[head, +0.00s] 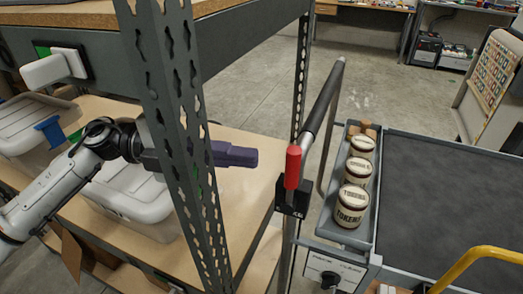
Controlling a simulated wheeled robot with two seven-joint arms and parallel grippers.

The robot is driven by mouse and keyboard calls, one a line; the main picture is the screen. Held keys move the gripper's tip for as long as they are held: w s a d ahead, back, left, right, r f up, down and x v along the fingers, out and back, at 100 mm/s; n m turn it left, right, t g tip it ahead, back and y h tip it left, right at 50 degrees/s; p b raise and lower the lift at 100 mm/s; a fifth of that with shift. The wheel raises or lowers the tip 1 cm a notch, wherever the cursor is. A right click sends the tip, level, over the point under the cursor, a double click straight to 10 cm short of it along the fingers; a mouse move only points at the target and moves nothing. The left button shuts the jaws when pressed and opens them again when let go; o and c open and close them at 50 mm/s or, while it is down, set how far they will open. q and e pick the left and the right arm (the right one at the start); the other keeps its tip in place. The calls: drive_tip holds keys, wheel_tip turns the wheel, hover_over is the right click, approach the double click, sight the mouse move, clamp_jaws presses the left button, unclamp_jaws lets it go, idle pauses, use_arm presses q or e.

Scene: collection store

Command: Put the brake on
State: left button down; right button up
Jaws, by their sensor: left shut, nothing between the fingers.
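A red lever (292,166) stands upright on a black bracket (292,198) at the near left corner of the cart (432,180), close to its black push handle (323,98). My left gripper (254,157), with purple fingers, is shut and empty. It reaches past the shelf post and points right toward the red lever, with a visible gap between them in the picture. My right gripper is not in view.
A perforated grey shelf post (172,110) stands in front of my left arm. Pale bins (130,195) are on the wooden shelf. Three labelled tins (352,204) stand in the cart's side tray. A dark knob (330,280) is below. A yellow bar (480,254) is at lower right.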

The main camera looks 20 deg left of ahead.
sight(291, 181)
use_arm(q)
drive_tip(key=d, duration=0.4)
drive_tip(key=shift+w+p, duration=0.3)
drive_tip(key=shift+p, duration=0.05)
drive_tip(key=shift+d+r+p, duration=0.25)
drive_tip(key=shift+d+p, duration=0.2)
drive_tip(key=shift+d, duration=0.15)
drive_tip(key=shift+d+r+p, duration=0.2)
drive_tip(key=shift+d+p, duration=0.25)
drive_tip(key=shift+d, duration=0.1)
